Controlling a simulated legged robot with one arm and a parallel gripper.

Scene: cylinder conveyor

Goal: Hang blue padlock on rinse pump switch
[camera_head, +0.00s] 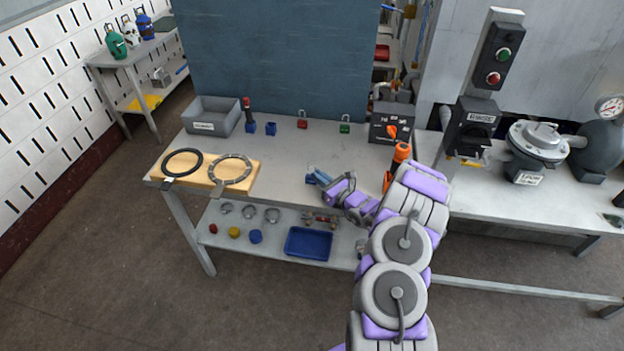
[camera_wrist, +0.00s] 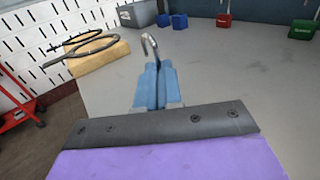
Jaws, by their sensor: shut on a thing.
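My gripper (camera_head: 318,178) is low over the front middle of the workbench. In the wrist view its light blue fingers (camera_wrist: 155,85) are closed, with a grey hooked shackle (camera_wrist: 150,45) standing up from between them. This looks like the blue padlock; its body is mostly hidden by the fingers. A dark switch box with a rotary handle (camera_head: 474,125) is mounted under a start/stop button panel, right of the bench. It carries a white label that I cannot read clearly. My gripper is well to its left.
Small blue blocks (camera_head: 270,128), a red padlock (camera_head: 302,123) and a green padlock (camera_head: 345,127) stand along the bench's back. A grey bin (camera_head: 211,117) is at back left. Rings lie on a wooden board (camera_head: 205,172). A dark box (camera_head: 391,122) and orange-handled tool (camera_head: 398,155) are near my arm.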

